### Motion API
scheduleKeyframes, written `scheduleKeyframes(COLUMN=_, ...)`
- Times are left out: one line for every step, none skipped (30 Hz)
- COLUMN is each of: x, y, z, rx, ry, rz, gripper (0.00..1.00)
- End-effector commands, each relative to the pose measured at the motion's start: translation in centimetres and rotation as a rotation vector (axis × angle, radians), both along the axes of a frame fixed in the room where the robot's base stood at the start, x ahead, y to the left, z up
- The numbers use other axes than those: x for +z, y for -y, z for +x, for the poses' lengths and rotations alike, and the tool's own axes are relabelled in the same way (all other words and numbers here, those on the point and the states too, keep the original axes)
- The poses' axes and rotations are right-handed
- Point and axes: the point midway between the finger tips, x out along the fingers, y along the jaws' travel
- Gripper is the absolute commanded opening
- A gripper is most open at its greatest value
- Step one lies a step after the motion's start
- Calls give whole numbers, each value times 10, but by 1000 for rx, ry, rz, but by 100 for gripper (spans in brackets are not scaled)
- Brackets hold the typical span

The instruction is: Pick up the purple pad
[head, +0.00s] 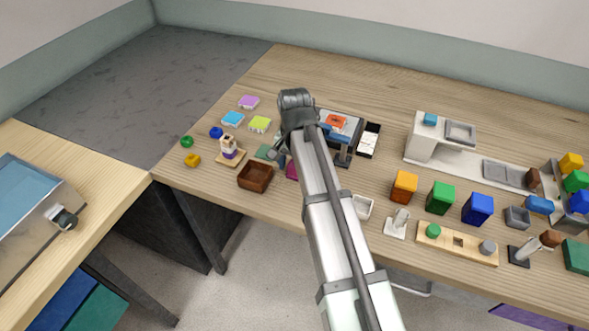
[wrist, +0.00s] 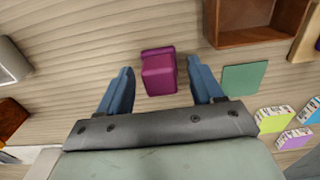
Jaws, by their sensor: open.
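A magenta block (wrist: 158,74) shows between the fingertips in the wrist view. In the head view my arm hides most of the gripper.
A brown open box (head: 255,177) and a flat green square (wrist: 245,78) are near my gripper. The table's right side is crowded with blocks and fixtures.

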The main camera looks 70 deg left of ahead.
Motion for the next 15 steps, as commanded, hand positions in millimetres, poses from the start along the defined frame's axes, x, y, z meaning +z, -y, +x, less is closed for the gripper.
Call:
scheduleKeyframes(x=-2, y=0, z=0, rx=0, ry=0, rz=0, gripper=66)
scheduleKeyframes(x=-3, y=0, z=0, rx=0, ry=0, rz=0, gripper=66)
scheduleKeyframes(x=-3, y=0, z=0, rx=0, ry=0, rz=1, gripper=66)
scheduleKeyframes(x=-3, y=0, z=0, rx=0, ry=0, rz=1, gripper=66)
scheduleKeyframes(x=-3, y=0, z=0, rx=0, ry=0, rz=1, gripper=66)
scheduleKeyframes(x=-3, y=0, z=0, rx=0, ry=0, rz=1, gripper=66)
scheduleKeyframes(x=-3, y=0, z=0, rx=0, ry=0, rz=1, gripper=66)
scheduleKeyframes(x=-3, y=0, z=0, rx=0, ry=0, rz=1, gripper=65)
scheduleKeyframes(x=-3, y=0, z=0, rx=0, ry=0, rz=1, gripper=61)
scheduleKeyframes(x=-3, y=0, z=0, rx=0, ry=1, rz=1, gripper=58)
scheduleKeyframes(x=-3, y=0, z=0, rx=0, ry=1, rz=1, gripper=55)
scheduleKeyframes(x=-3, y=0, z=0, rx=0, ry=1, rz=1, gripper=52)
scheduleKeyframes(x=-3, y=0, z=0, rx=0, ry=1, rz=1, gripper=49)
scheduleKeyframes(x=-3, y=0, z=0, rx=0, ry=1, rz=1, gripper=46)
scheduleKeyframes(x=-3, y=0, z=0, rx=0, ry=1, rz=1, gripper=42)
